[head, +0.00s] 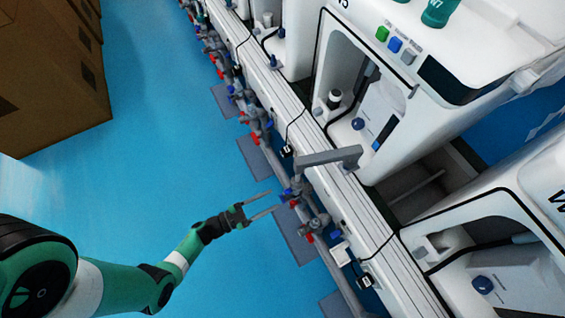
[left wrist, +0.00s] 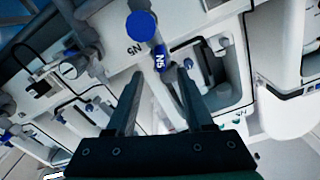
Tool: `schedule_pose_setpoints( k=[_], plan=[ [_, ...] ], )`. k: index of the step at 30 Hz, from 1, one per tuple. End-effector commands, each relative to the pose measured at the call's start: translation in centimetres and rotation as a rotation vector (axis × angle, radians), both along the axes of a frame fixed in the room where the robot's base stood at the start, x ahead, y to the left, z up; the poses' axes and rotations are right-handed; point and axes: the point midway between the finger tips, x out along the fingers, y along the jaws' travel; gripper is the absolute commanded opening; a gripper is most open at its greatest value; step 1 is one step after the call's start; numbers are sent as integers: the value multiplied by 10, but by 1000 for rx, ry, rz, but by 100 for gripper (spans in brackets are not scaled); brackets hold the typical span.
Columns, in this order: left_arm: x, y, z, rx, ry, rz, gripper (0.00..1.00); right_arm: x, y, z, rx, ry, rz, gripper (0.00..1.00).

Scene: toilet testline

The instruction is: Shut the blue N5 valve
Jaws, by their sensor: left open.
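The blue N5 valve shows in the left wrist view as a round blue knob (left wrist: 142,26) above a blue N5 label (left wrist: 160,58) on a grey pipe. In the head view a small blue valve handle (head: 287,192) sits on the pipework just right of my left gripper (head: 273,201). My left gripper is open and empty, its two fingers (left wrist: 157,82) apart and pointing toward the pipe. The knob lies beyond the fingertips in the wrist view; I cannot tell the exact gap. The right gripper is in neither view.
Red valve handles (head: 295,203) sit close by on the same pipe row. A grey angled bar (head: 330,157) projects above it. White test stations (head: 400,60) line the right. The blue floor (head: 150,170) is clear on the left, with brown boxes (head: 55,80) behind.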

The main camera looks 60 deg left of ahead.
Motion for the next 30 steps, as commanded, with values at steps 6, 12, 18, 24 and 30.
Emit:
schedule_pose_setpoints(
  k=[6, 12, 18, 24, 30],
  plan=[
    [38, -5, -3, 4, -4, -6, 52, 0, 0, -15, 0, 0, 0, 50],
    [55, -7, -1, 2, -1, -1, 52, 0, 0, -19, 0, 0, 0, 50],
    [57, -7, 0, 2, -1, 1, 52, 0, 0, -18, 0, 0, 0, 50],
    [56, -7, 0, 2, -1, 1, 26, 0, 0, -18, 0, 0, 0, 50],
    [56, -7, 0, 2, -1, 1, 0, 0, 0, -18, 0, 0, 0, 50]
  ],
)
